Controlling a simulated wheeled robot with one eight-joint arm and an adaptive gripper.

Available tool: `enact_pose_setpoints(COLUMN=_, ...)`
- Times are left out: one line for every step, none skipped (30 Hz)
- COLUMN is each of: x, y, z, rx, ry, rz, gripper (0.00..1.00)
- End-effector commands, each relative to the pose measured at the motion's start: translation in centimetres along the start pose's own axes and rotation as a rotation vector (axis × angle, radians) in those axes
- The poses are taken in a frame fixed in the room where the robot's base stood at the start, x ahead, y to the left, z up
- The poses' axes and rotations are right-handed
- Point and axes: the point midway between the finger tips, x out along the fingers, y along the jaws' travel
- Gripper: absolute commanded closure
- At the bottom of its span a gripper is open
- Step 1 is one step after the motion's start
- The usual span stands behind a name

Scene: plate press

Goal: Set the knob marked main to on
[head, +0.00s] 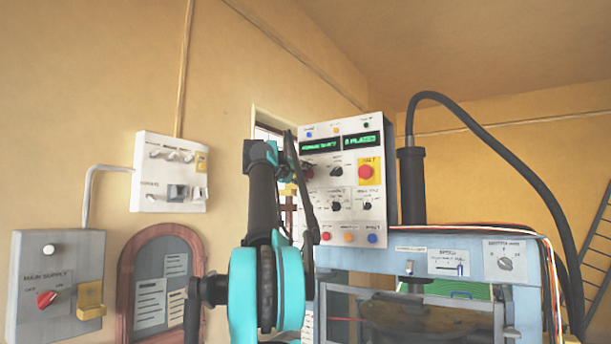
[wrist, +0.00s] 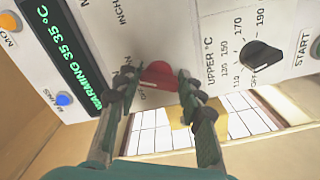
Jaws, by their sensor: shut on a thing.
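A red knob (wrist: 158,75) sits on the white control panel, with an "OFF" mark beside it in the wrist view; its name and other marks are partly hidden. My gripper (wrist: 159,80) is shut on this knob, one finger on each side. In the head view the red knob (head: 309,172) shows at the panel's left edge, partly covered by my arm and gripper. Which mark the knob points at cannot be told. A blue lamp (wrist: 63,99) is labelled "MAINS".
A black "UPPER °C" knob (wrist: 262,57) sits beside the red one. A yellow-backed red stop button (head: 365,171) is on the panel. A grey "MAIN SUPPLY" box (head: 30,265) with its own red knob (head: 46,299) hangs at left. The press (head: 430,265) stands at right.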

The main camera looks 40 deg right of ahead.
Motion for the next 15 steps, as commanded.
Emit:
enact_pose_setpoints(x=-0.01, y=-0.08, z=0.08, rx=0.028, ry=-0.003, rz=-0.001, gripper=0.9)
enact_pose_setpoints(x=-0.01, y=-0.09, z=0.08, rx=0.045, ry=-0.003, rz=-0.001, gripper=0.9)
enact_pose_setpoints(x=-0.01, y=-0.1, z=0.08, rx=0.063, ry=-0.003, rz=-0.001, gripper=0.9)
enact_pose_setpoints(x=-0.01, y=-0.11, z=0.08, rx=0.077, ry=-0.003, rz=-0.001, gripper=0.9)
enact_pose_setpoints(x=-0.01, y=-0.12, z=0.08, rx=0.088, ry=-0.003, rz=-0.001, gripper=0.9)
enact_pose_setpoints(x=-0.01, y=-0.13, z=0.08, rx=0.103, ry=-0.003, rz=-0.001, gripper=0.9)
enact_pose_setpoints(x=-0.01, y=-0.13, z=0.09, rx=0.112, ry=-0.003, rz=-0.001, gripper=0.9)
enact_pose_setpoints(x=-0.01, y=-0.14, z=0.09, rx=0.12, ry=-0.003, rz=-0.001, gripper=0.9)
enact_pose_setpoints(x=-0.01, y=-0.14, z=0.09, rx=0.13, ry=-0.003, rz=-0.001, gripper=0.9)
enact_pose_setpoints(x=-0.01, y=-0.14, z=0.09, rx=0.136, ry=-0.003, rz=-0.001, gripper=0.9)
enact_pose_setpoints(x=-0.01, y=-0.15, z=0.09, rx=0.141, ry=-0.003, rz=-0.001, gripper=0.9)
enact_pose_setpoints(x=-0.01, y=-0.15, z=0.09, rx=0.146, ry=-0.003, rz=-0.001, gripper=0.9)
enact_pose_setpoints(x=0.0, y=-0.15, z=0.09, rx=0.15, ry=-0.003, rz=-0.001, gripper=0.9)
enact_pose_setpoints(x=0.0, y=-0.16, z=0.09, rx=0.152, ry=-0.003, rz=-0.001, gripper=0.9)
enact_pose_setpoints(x=-0.01, y=-0.16, z=0.09, rx=0.155, ry=-0.003, rz=-0.002, gripper=0.9)
